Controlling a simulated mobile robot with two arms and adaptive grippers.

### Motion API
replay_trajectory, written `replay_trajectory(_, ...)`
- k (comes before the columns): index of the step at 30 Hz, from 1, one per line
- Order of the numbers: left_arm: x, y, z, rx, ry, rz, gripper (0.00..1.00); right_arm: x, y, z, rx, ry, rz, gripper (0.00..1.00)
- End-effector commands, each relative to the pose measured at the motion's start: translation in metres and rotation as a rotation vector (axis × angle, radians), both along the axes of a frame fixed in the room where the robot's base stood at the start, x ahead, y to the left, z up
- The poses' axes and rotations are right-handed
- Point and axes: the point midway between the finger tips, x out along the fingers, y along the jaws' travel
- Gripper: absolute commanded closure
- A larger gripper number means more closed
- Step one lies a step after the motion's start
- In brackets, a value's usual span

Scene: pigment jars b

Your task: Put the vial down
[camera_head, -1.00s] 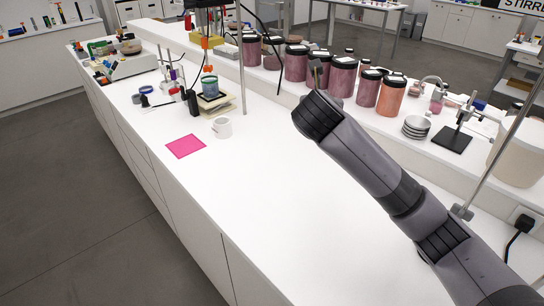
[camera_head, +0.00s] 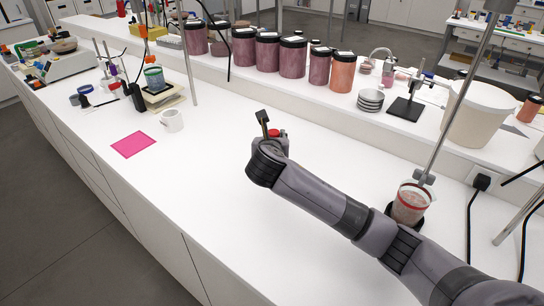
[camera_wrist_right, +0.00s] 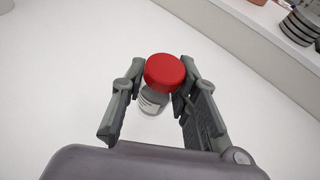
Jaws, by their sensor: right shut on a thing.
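The vial is small and clear, with a red cap and a pale label. Its red cap (camera_head: 274,133) just shows past my wrist in the head view. The right wrist view shows the vial (camera_wrist_right: 153,101) between the fingers. My right gripper (camera_head: 268,127) is shut on the vial, over the white bench (camera_head: 215,160). In the wrist view the gripper's fingers (camera_wrist_right: 161,76) flank it on both sides. I cannot tell whether the vial's base touches the bench. My left gripper is not in view.
A pink square (camera_head: 133,145) lies on the bench at left, with a white mug (camera_head: 172,121) beyond it. Pigment jars (camera_head: 293,57) line the raised back shelf. A beaker (camera_head: 410,204) stands at right behind my arm. The bench around the gripper is clear.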

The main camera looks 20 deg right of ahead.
Motion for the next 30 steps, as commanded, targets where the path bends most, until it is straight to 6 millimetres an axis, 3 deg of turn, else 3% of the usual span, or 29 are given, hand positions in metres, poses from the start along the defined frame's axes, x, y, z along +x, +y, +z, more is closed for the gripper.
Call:
replay_trajectory(2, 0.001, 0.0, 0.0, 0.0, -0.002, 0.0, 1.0, 0.0, 0.0, -0.012, 0.0, 0.002, 0.0, 1.0)
replay_trajectory(8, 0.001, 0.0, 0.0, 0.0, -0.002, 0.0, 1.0, 0.0, 0.0, -0.026, 0.0, 0.0, 0.001, 1.0)
replay_trajectory(15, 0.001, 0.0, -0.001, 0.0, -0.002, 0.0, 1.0, 0.0, 0.001, -0.06, 0.0, 0.001, 0.001, 1.0)
replay_trajectory(26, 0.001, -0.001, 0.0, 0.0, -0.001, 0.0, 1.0, 0.0, 0.0, -0.064, 0.0, -0.001, 0.001, 1.0)
replay_trajectory(27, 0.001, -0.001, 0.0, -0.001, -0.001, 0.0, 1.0, 0.0, 0.0, -0.065, 0.0, 0.0, 0.001, 0.72)
replay_trajectory(30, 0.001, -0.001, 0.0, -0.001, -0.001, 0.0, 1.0, 0.0, 0.0, -0.065, 0.0, 0.0, 0.001, 0.65)
